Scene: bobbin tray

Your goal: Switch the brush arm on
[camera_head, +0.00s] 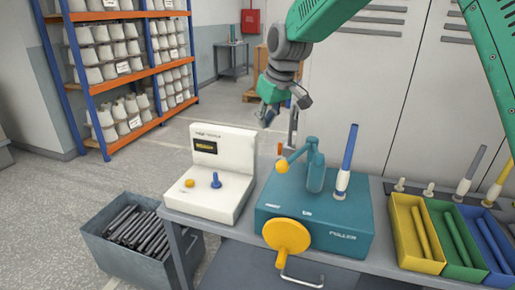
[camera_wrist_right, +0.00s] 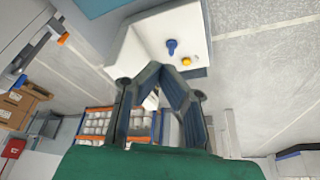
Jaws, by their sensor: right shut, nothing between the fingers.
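A white control unit (camera_head: 225,160) with a small dark display stands on the bench. On its top are a blue lever or knob (camera_head: 215,180) and a yellow button (camera_head: 189,183). In the right wrist view the blue lever (camera_wrist_right: 171,46) and the yellow button (camera_wrist_right: 186,61) lie beyond my fingertips. My right gripper (camera_head: 267,116) is shut and empty, in the air above and behind the right side of the white unit, apart from it. Its fingers meet in the wrist view (camera_wrist_right: 161,72). I cannot tell which part is the brush arm's switch. My left gripper is not in view.
A teal puller box (camera_head: 330,220) stands right of the unit, with a yellow-balled lever, yellow disc and upright blue-and-white spindle. Yellow, green and blue trays (camera_head: 404,262) are farther right. A grey bin (camera_head: 110,248) of dark rods stands left. Bobbin shelves (camera_head: 125,70) stand behind.

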